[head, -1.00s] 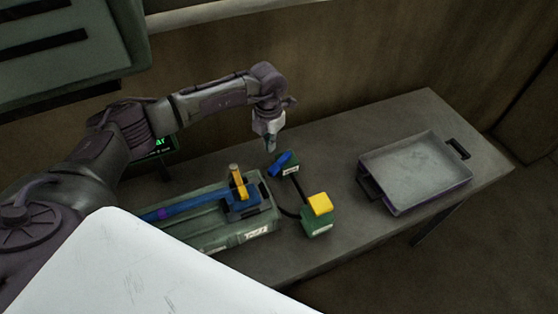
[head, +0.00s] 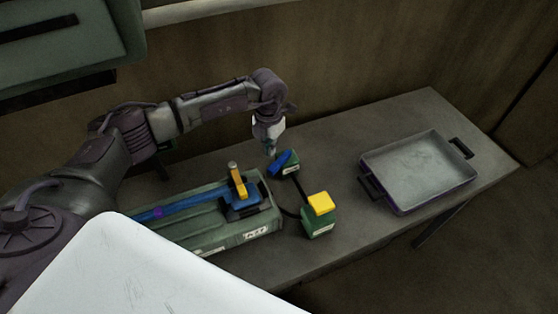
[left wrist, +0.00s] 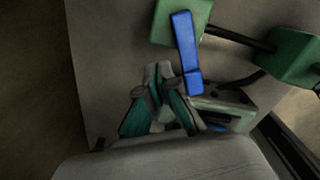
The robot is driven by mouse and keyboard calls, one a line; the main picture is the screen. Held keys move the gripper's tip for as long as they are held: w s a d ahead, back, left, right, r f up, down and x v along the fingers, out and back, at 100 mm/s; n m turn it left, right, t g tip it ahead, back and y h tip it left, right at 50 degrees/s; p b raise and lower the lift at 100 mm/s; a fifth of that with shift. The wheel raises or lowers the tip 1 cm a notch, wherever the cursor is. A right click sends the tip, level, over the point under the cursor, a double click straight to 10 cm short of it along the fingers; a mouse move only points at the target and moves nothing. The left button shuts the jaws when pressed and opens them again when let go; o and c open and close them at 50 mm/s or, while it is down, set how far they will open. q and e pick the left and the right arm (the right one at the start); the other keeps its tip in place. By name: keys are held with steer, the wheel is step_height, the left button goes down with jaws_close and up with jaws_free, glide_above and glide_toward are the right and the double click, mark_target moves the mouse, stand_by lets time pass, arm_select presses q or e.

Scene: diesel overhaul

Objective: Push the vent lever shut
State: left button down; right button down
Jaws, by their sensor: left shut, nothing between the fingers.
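A blue lever (head: 281,161), which I take for the vent lever, sits slanted on a small green block (head: 291,169) on the bench. In the left wrist view the lever (left wrist: 187,52) sticks out past the edge of its green block (left wrist: 172,22). My left gripper (head: 271,151) is shut and empty, pointing down just behind the lever. In the left wrist view its fingertips (left wrist: 160,72) are close together, just left of the lever; I cannot tell if they touch it. My right gripper is not in view.
A dark pipe joins the block to a green box with a yellow top (head: 320,204). A green fixture (head: 211,236) holding a blue bar with a yellow handle (head: 238,184) lies to the left. A grey tray (head: 417,168) stands right; bench between is clear.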

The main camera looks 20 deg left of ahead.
arm_select(q)
steer(key=shift+f+b, duration=2.6)
steer(key=shift+f, duration=0.75)
steer(key=shift+f, duration=0.1)
steer(key=shift+r, duration=0.25)
steer(key=shift+d, duration=0.3)
steer(key=shift+s, duration=0.1)
steer(key=shift+s+d+p, duration=0.45)
steer(key=shift+d+p, duration=0.05)
steer(key=shift+d, duration=0.1)
